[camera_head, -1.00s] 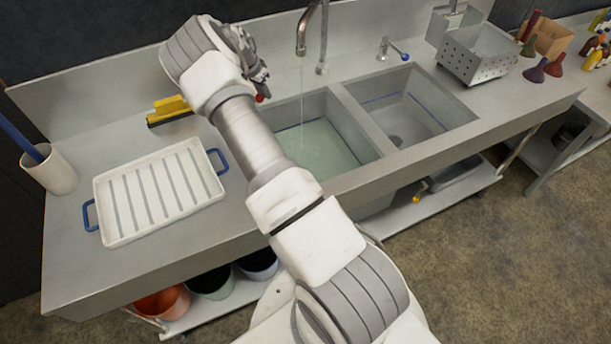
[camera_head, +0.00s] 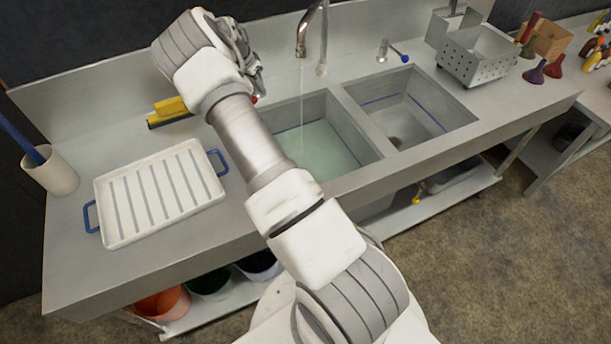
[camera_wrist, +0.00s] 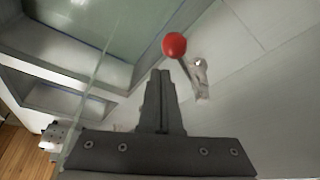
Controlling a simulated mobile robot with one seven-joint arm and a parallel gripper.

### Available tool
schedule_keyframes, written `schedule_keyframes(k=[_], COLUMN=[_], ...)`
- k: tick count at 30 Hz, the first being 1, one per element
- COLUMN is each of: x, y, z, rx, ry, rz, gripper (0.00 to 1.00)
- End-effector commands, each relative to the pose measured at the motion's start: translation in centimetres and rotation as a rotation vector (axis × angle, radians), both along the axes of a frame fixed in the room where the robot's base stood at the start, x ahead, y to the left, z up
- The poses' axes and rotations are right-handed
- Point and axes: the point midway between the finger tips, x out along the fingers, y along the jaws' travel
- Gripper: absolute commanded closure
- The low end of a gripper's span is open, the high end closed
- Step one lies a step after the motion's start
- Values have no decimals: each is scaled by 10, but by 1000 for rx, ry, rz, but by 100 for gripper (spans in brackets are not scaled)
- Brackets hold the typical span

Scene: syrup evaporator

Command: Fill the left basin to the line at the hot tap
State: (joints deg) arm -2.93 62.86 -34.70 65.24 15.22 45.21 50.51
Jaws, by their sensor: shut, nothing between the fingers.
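The left basin (camera_head: 343,120) holds pale green water (camera_head: 318,148). A dark blue line (camera_head: 300,125) runs along its wall, and the water surface looks a little below it. A thin stream (camera_head: 302,105) falls from the curved spout (camera_head: 302,42) into this basin; it also crosses the wrist view (camera_wrist: 92,85). The hot tap's red knob (camera_head: 254,99) is mostly hidden behind my wrist in the head view. In the wrist view the red ball (camera_wrist: 174,45) and its lever (camera_wrist: 192,72) stand just beyond the tips of my gripper (camera_wrist: 161,72). My gripper is shut and empty, apparently apart from the knob.
The right basin (camera_head: 437,103) looks empty, with a blue-knobbed tap (camera_head: 404,58) behind it. A ribbed white tray (camera_head: 150,235) with blue handles, a yellow squeegee (camera_head: 171,107) and a beige cup (camera_head: 55,177) stand left. A perforated metal box (camera_head: 478,67) stands right.

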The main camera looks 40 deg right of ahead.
Motion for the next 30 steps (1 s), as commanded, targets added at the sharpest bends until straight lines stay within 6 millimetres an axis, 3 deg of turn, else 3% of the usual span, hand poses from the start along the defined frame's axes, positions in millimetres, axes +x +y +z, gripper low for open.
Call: schedule_keyframes(k=[3, 6, 11, 24, 30], x=[0, -1, 4, 35, 39], y=[-2, -3, 6, 61, 68], z=[22, 30, 30, 33, 32], rx=[0, -1, 0, -1, -1], ry=[-2, 0, 1, 1, 2], rz=[1, 1, 3, 3, 0], gripper=[100, 100, 100, 100, 100])
